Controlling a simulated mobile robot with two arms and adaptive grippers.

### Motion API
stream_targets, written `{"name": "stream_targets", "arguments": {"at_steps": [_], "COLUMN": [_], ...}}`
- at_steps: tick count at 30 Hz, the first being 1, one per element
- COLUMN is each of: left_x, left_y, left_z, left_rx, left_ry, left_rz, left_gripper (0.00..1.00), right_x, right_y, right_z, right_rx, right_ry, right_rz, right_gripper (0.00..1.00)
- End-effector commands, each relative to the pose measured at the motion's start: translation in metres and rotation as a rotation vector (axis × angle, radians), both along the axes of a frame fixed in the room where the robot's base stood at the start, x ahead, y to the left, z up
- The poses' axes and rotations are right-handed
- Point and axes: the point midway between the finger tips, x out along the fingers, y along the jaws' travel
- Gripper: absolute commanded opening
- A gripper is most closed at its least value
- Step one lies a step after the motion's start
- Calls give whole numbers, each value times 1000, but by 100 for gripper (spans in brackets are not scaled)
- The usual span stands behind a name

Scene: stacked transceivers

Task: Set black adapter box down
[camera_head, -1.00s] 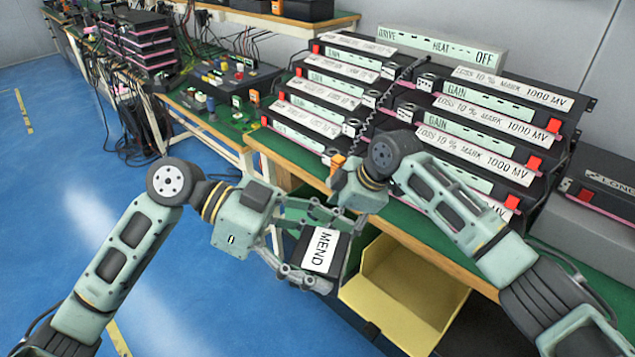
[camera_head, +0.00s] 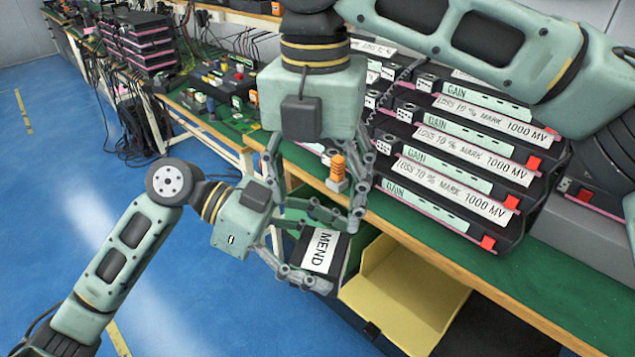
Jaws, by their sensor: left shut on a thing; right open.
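The black adapter box (camera_head: 321,250), with a white label reading MEND, is in the middle of the head view. My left gripper (camera_head: 332,252) is shut on it, with fingers along its upper and lower sides. The box is held in front of the workbench edge, beside the yellow bin. My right gripper (camera_head: 316,212) is open and points down just above the box in the picture, its fingertips near the box's upper side. Whether they touch the box I cannot tell.
A green-topped workbench (camera_head: 540,289) carries stacked transceivers (camera_head: 470,150) with white labels. An orange ribbed part (camera_head: 337,167) shows between my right gripper's fingers. An open yellow bin (camera_head: 405,295) is below the bench edge. Blue floor (camera_head: 60,180) is clear at left.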

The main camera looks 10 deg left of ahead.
Motion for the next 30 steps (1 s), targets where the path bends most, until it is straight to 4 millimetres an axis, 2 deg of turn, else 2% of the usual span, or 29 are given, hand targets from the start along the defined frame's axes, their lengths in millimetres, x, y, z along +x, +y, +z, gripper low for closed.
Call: {"name": "stream_targets", "arguments": {"at_steps": [5, 12, 18, 24, 30], "left_x": [0, 0, 0, 0, 0], "left_y": [0, 0, 0, 0, 0], "left_z": [1, 1, 1, 1, 1], "left_rx": [-1, -1, -1, -1, -1], "left_ry": [-1, -1, -1, -1, -1], "left_rz": [0, 0, 0, 0, 0], "left_gripper": [34, 34, 34, 34, 34], "right_x": [0, 0, 0, 0, 0], "right_y": [-1, -1, -1, -1, -1], "right_z": [-26, -73, -101, -114, -115], "right_rx": [-1, 0, 2, 3, 3], "right_ry": [3, 2, 1, 1, 1], "right_rz": [0, -2, -3, -3, -3], "right_gripper": [68, 68, 68, 68, 68]}}
